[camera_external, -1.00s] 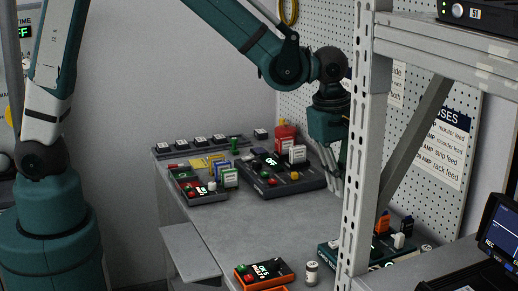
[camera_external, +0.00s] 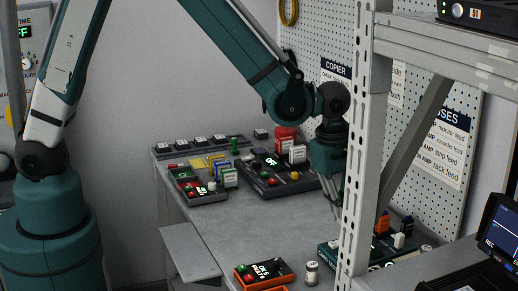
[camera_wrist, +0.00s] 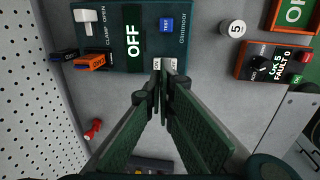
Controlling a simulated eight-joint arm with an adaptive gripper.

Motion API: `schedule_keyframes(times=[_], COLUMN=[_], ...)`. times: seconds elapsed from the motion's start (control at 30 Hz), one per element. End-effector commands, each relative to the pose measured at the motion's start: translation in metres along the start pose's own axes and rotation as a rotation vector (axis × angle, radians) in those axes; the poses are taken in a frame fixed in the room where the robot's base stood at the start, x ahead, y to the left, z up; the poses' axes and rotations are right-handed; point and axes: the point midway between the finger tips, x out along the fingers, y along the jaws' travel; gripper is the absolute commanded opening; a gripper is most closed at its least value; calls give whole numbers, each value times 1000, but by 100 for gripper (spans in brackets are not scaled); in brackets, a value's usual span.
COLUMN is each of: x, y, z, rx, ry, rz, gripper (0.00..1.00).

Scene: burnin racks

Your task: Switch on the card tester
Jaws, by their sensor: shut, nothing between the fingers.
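The card tester appears to be the teal box (camera_wrist: 150,15) at the top of the wrist view, with a dark OFF display (camera_wrist: 132,40). It has a white clamp lever (camera_wrist: 85,16) marked OPEN and a blue TEST button (camera_wrist: 166,24). In the external view the teal box (camera_external: 330,254) is partly hidden by the rack post. My gripper (camera_wrist: 162,75) is shut and empty, its tips appearing just below those white pieces. It also shows in the external view (camera_external: 337,212), above the bench.
An orange-edged box (camera_wrist: 275,62) reading FAULT 0 and a white cylinder (camera_wrist: 237,28) stand beside the teal box. A black console (camera_external: 292,184) sits farther back. The rack post (camera_external: 358,150) stands in front.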

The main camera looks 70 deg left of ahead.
Motion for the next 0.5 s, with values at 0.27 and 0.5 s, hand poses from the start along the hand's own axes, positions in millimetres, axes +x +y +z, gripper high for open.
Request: schedule_keyframes(times=[0.27, 0.5], x=[30, 49], y=[0, 0], z=[0, 0], rx=[0, 0], ry=[0, 0], rz=[0, 0], gripper=[0, 0])
